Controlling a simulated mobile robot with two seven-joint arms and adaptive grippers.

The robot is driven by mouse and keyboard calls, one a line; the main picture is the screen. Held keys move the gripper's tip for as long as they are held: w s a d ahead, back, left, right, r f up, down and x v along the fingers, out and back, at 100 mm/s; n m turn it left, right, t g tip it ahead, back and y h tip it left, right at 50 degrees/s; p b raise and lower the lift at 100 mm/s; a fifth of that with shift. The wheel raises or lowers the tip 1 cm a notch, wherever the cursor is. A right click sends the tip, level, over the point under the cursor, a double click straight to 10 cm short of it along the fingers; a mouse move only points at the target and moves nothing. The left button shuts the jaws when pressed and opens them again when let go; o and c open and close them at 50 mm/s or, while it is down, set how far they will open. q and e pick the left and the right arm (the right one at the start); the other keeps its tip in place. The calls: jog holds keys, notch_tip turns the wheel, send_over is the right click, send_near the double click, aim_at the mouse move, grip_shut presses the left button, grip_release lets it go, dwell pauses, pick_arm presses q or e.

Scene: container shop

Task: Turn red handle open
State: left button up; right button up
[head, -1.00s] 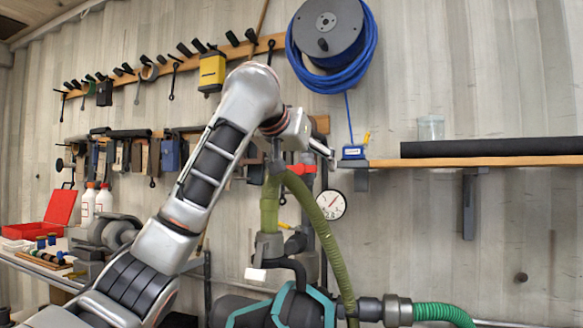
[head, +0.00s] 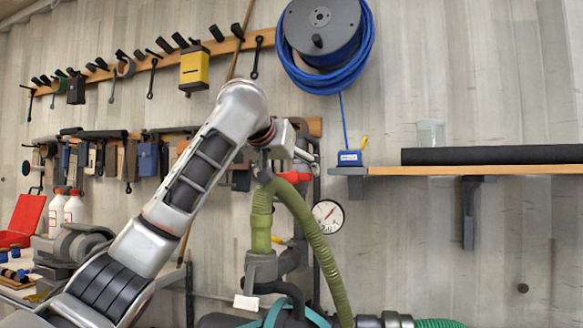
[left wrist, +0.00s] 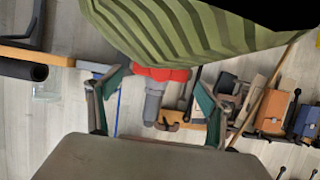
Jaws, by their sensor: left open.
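The red handle (head: 293,177) sits on the dark pipework, just behind the upper end of the green ribbed hose (head: 311,226). My left gripper (head: 303,156) is just above the handle in the head view, and its fingers are small and hard to make out there. In the left wrist view the gripper (left wrist: 156,88) is open, with its two green-edged fingers apart. The red handle (left wrist: 161,74) shows in the gap between them, above a grey stem. I cannot tell whether a finger touches it. My right gripper is not in view.
The hose (left wrist: 205,30) crosses the top of the left wrist view, close to the handle. A round gauge (head: 327,215) is right of the pipework. A wooden shelf (head: 480,170) is at the right, and tool racks line the wall at left.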

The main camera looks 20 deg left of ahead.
pick_arm(q)
jog(key=shift+x, duration=0.9)
jog(key=c, duration=1.1)
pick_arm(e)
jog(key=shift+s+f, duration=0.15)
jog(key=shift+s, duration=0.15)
